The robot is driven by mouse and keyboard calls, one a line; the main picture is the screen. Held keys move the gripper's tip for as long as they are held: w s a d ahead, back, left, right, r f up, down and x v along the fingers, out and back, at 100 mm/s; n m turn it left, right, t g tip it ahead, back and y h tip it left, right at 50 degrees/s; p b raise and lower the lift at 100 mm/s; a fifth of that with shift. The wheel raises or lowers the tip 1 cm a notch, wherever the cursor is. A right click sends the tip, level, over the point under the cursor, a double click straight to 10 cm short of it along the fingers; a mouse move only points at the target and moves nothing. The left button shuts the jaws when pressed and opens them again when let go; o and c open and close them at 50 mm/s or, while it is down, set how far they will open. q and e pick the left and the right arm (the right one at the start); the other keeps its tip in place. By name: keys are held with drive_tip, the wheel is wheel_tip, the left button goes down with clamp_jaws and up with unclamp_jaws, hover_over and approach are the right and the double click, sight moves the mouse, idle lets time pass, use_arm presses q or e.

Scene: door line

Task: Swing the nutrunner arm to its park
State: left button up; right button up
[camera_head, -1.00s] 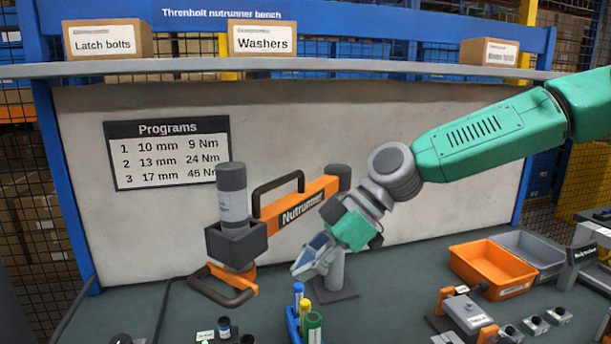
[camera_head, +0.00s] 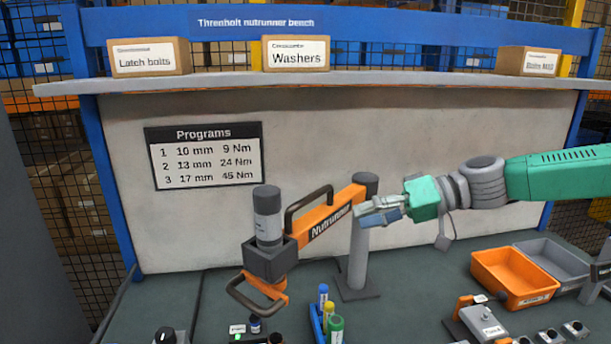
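The nutrunner arm (camera_head: 325,222) is an orange bar labelled "Nutrunner", joined at its right end to a grey post (camera_head: 358,255) on the bench. Its left end carries the grey nutrunner head (camera_head: 270,256), with a grey cylinder on top and an orange and dark loop handle (camera_head: 255,296) below. A dark handle (camera_head: 306,203) arches over the bar. My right gripper (camera_head: 362,213) comes in from the right, fingers pointing left, in front of the bar's right end and post. I cannot tell whether it touches them or how far its fingers are apart. No park rest is identifiable. My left gripper is out of view.
A programs sign (camera_head: 204,156) hangs on the back panel. Boxes, including washers (camera_head: 297,53), stand on the shelf (camera_head: 390,84) above. Colored tubes (camera_head: 329,312) stand in front of the post. An orange bin (camera_head: 514,277) and a grey bin (camera_head: 552,262) sit at right.

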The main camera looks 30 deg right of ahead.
drive_tip(key=d+r+m+t+p, duration=0.2)
drive_tip(key=d+r+m+p, duration=0.15)
drive_tip(key=m, duration=0.35)
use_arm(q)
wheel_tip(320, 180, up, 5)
use_arm(e)
drive_tip(key=m+b, duration=0.3)
drive_tip(key=b, duration=1.4)
approach(315, 199)
drive_tip(key=w+a+f, duration=0.2)
drive_tip(key=a, duration=0.1)
drive_tip(key=shift+t, duration=0.4)
drive_tip(key=x, duration=0.5)
drive_tip(key=shift+w+r+b, duration=0.2)
drive_tip(key=shift+w+b, duration=0.1)
drive_tip(key=shift+b, duration=0.1)
drive_tip(key=shift+w+a, duration=0.45)
drive_tip(key=shift+a, duration=0.35)
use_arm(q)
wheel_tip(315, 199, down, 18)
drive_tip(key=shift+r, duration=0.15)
use_arm(e)
drive_tip(key=shift+d, duration=0.1)
clamp_jaws()
